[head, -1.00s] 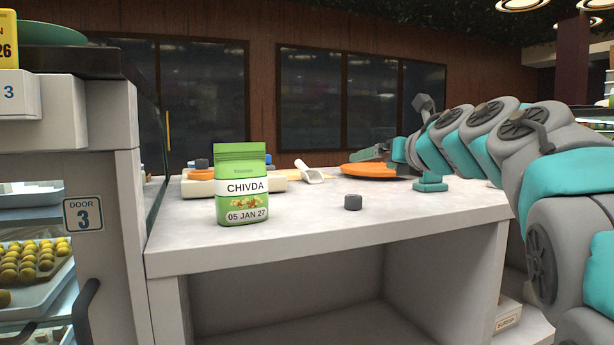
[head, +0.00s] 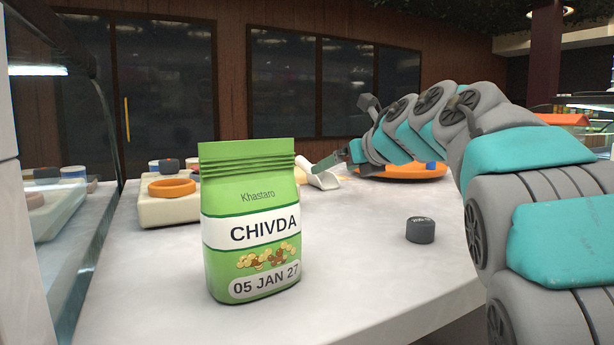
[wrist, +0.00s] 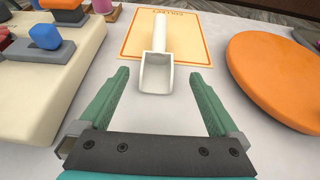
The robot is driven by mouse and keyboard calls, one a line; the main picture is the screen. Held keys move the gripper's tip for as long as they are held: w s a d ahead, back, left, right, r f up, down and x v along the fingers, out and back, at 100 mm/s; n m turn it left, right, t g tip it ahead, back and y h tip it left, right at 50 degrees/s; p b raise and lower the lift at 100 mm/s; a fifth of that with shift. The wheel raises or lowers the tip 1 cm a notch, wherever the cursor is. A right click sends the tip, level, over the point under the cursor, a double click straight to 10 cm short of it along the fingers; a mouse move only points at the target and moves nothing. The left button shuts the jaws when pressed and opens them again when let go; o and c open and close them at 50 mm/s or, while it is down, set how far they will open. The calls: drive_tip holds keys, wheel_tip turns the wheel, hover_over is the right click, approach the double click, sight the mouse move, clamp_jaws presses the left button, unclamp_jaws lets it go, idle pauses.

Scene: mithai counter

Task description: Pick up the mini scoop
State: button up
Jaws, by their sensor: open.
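The mini scoop (wrist: 157,72) is white, with its bowl toward me and its handle lying over an orange-bordered paper (wrist: 185,42) in the wrist view. My gripper (wrist: 160,82) is open, and the scoop's bowl shows between its green fingertips, with a gap on both sides. I cannot tell how high the fingers are above the counter. In the head view the scoop (head: 322,177) is partly hidden behind my gripper (head: 322,165) and the green bag.
A green CHIVDA bag (head: 252,225) stands upright at the front of the counter. A dark round weight (head: 420,230) lies to its right. An orange disc (wrist: 275,75) lies right of the scoop. A cream block (wrist: 45,75) with coloured pieces lies left.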

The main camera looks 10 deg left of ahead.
sight(317, 176)
drive_tip(key=shift+p+x, duration=0.4)
drive_tip(key=shift+x, duration=3.45)
drive_tip(key=shift+s+a, duration=0.1)
drive_tip(key=shift+a, duration=0.05)
drive_tip(key=c, duration=1.4)
drive_tip(key=shift+c, duration=0.2)
drive_tip(key=shift+r, duration=0.1)
